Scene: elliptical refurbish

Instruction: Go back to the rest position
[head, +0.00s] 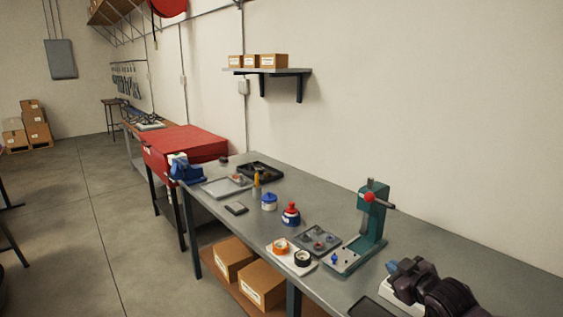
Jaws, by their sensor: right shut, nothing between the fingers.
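My right gripper (393,267) is at the lower right, at the end of my dark arm, over the near part of the grey workbench (450,245). It is shut and holds nothing. A white object under it is partly hidden by my arm. My left gripper is not in view. A green press (374,222) with a red knob stands on the bench just left of my right gripper, apart from it.
A tray of small parts (318,240), tape rolls on a white plate (292,258), bottles (291,215) and a blue vise (185,172) line the bench. A red cabinet (190,148) stands beyond. Boxes sit below.

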